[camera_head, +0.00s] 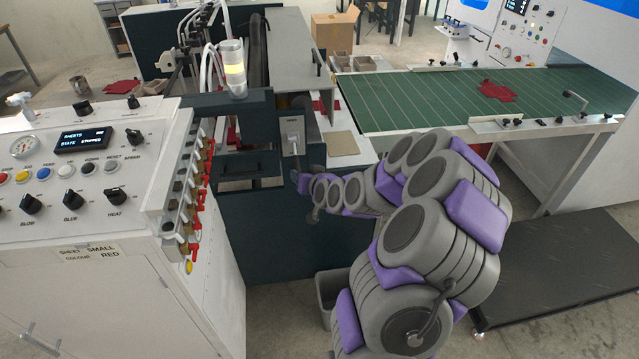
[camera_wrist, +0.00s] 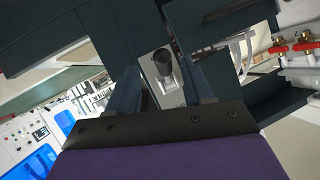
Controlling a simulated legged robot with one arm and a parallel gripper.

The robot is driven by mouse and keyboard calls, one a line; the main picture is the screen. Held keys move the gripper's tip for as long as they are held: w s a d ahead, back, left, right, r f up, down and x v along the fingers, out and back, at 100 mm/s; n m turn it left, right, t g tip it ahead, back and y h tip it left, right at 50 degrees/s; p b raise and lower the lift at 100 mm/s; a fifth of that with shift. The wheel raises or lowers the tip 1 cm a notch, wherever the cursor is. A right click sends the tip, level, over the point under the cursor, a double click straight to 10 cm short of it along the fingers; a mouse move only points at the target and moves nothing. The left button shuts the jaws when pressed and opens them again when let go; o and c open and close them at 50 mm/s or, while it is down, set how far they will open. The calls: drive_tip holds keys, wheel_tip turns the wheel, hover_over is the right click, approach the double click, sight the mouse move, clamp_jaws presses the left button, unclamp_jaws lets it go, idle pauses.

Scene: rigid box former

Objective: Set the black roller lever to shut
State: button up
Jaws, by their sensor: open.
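The black roller lever (camera_wrist: 163,62) shows in the wrist view as a dark round-ended handle on a pale metal plate (camera_wrist: 168,97). In the head view its plate (camera_head: 292,130) is on the dark machine's front face, and the lever itself is small and hard to make out. My gripper (camera_wrist: 160,68) is open, with one dark finger on each side of the lever in the wrist view. I cannot tell whether either finger touches it. In the head view my gripper (camera_head: 303,180) is just below the plate, its fingers partly hidden.
A white control cabinet (camera_head: 80,220) with knobs and a display stands at left. Red-handled valves (camera_head: 190,200) line its side, close to the dark machine. A green conveyor (camera_head: 440,100) lies at right. A grey bin (camera_head: 328,290) stands on the floor under my arm.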

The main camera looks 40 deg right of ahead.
drive_tip(key=b+v, duration=0.7)
drive_tip(key=v, duration=0.4)
drive_tip(key=shift+b, duration=0.3)
drive_tip(key=shift+s+d, duration=0.1)
drive_tip(key=s+a+f+n+g+y, duration=0.1)
drive_tip(key=a+f+n+g+y, duration=0.1)
drive_tip(key=a, duration=0.4)
drive_tip(key=s+a+f+n+g+y, duration=0.1)
drive_tip(key=s+a+f+g, duration=0.1)
drive_tip(key=a, duration=0.4)
drive_tip(key=s+a+n+g, duration=0.1)
drive_tip(key=s+a+g, duration=0.4)
drive_tip(key=s, duration=0.7)
drive_tip(key=s+a+r+n+g, duration=0.1)
drive_tip(key=s+a+g, duration=0.4)
drive_tip(key=s+a, duration=0.5)
drive_tip(key=s+n, duration=0.1)
drive_tip(key=s, duration=0.2)
drive_tip(key=shift+a, duration=0.35)
